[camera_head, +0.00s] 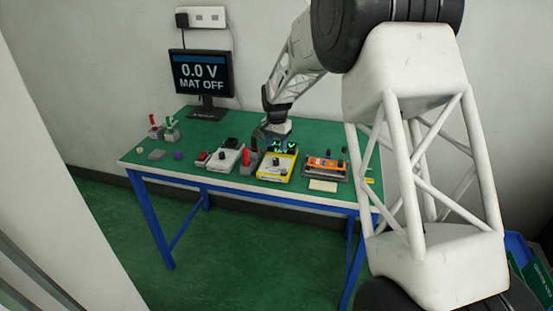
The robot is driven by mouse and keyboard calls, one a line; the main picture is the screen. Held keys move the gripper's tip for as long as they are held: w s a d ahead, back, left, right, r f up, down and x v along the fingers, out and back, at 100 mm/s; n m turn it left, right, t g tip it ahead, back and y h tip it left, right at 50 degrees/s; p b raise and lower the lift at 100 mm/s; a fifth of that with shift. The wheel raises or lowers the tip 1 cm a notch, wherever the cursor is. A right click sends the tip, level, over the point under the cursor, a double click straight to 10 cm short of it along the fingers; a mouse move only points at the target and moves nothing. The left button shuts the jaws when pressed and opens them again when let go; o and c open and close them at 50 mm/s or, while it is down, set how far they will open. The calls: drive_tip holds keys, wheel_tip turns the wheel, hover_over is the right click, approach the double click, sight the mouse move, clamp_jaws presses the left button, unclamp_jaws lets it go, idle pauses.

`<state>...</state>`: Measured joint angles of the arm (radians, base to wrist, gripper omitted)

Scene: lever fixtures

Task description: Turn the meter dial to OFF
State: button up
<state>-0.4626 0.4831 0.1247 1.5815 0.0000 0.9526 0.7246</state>
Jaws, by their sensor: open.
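The yellow meter (289,170) lies on the green bench mat, with a lit green-on-dark display at its far end. Its pale face shows a small dial (277,168), too small here to read where it points. My gripper (262,140) points down at the meter's far left corner, close to its display. It is open, with nothing seen between its fingers. Its fingertips are dark and partly blend with the things behind, so I cannot tell whether they touch the meter.
A grey fixture with a red handle (249,160) stands close left of the meter, with a white box (224,159) beyond it. An orange device (325,164) sits to the right. A monitor (201,76) reads "0.0 V MAT OFF". Bare mat (235,121) lies toward the back.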

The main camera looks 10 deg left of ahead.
sight(276, 162)
drive_tip(key=shift+f, duration=3.4)
drive_tip(key=c, duration=0.9)
